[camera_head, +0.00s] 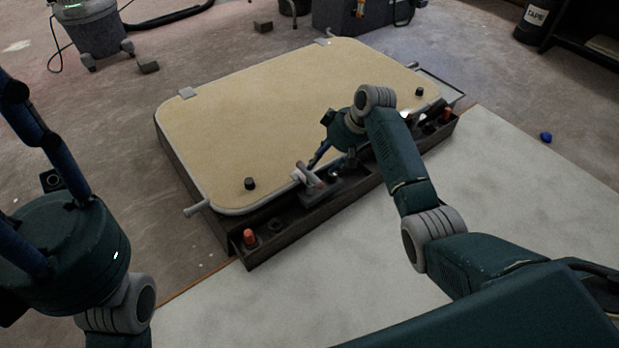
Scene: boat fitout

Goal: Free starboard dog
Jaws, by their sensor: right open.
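A tan hatch panel (290,115) with rounded corners sits in a dark frame on the floor. A black knob (249,183) stands near its front left corner, and another black knob (419,91) stands at its right end. Which fitting is the starboard dog is not marked. A grey lever (308,176) stands at the panel's front edge. My right gripper (327,162) is open, low over the front edge beside this lever; contact cannot be told. Its wrist hides part of the edge. My left arm's end (60,235) is at the left; its fingertips are not clear.
A dark trough along the front holds an orange-topped peg (250,237) at the left and another (446,115) at the right. A vacuum (95,30) stands behind.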

